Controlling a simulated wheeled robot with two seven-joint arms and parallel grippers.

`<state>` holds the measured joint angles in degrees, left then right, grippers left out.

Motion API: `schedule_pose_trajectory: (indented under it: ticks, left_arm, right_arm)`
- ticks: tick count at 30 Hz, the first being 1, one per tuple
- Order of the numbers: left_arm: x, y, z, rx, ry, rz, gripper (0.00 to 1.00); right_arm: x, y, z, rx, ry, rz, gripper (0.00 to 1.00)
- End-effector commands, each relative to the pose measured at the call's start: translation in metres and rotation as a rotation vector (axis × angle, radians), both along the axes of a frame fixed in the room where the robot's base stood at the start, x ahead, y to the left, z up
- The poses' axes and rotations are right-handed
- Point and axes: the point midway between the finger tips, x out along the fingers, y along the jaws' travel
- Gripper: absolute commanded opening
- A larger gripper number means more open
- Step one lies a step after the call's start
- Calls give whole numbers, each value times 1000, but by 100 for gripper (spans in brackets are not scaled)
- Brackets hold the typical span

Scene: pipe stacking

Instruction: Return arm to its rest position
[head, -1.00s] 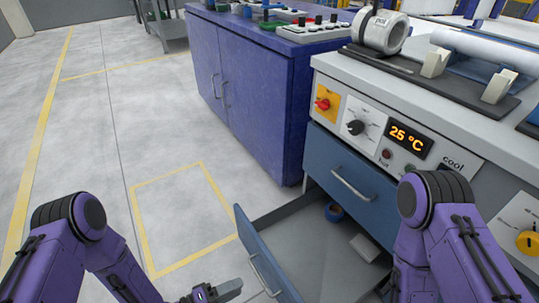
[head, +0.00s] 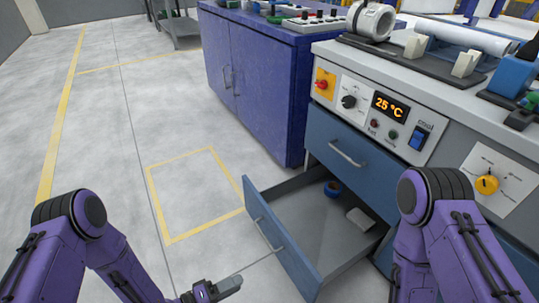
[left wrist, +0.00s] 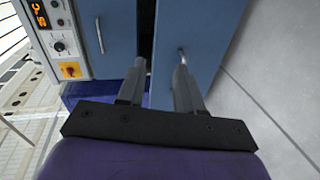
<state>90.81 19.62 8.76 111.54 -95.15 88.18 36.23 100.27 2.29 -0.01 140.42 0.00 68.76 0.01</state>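My left arm (head: 100,235) comes in from the lower left in the head view, bent at the elbow. Its gripper (head: 222,290) is low in that view, left of the open drawer's front (head: 285,250) and apart from its handle (head: 262,235). In the left wrist view the two fingers (left wrist: 160,72) stand apart with nothing between them, pointing toward the blue drawer front (left wrist: 205,35). My right arm (head: 435,225) is bent at the lower right in the head view; its gripper is out of view.
The open drawer holds a blue roll (head: 332,188) and a pale block (head: 360,219). A grey workbench (head: 440,75) with a 25 °C display (head: 389,106) stands on the right, beside a purple cabinet (head: 255,85). The floor on the left (head: 115,130) is clear.

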Motion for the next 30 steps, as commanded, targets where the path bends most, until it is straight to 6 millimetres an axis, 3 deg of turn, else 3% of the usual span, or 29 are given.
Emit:
schedule_pose_trajectory:
  ticks: [8, 14, 22, 30]
  left_arm:
    - [0, 14, -22, 173, 7, 98, 35]
    - [-17, 39, -55, 385, 78, 193, 35]
    - [-71, 93, -105, 774, 261, 278, 35]
    - [-135, 152, -128, 1114, 462, 314, 35]
  right_arm:
    - [0, 0, 0, 0, 0, -1, 42]
    - [-1, 1, -8, 1, 1, -1, 42]
    - [-3, 2, -32, 4, 4, -3, 42]
    - [-4, 3, -60, 6, 6, -4, 42]
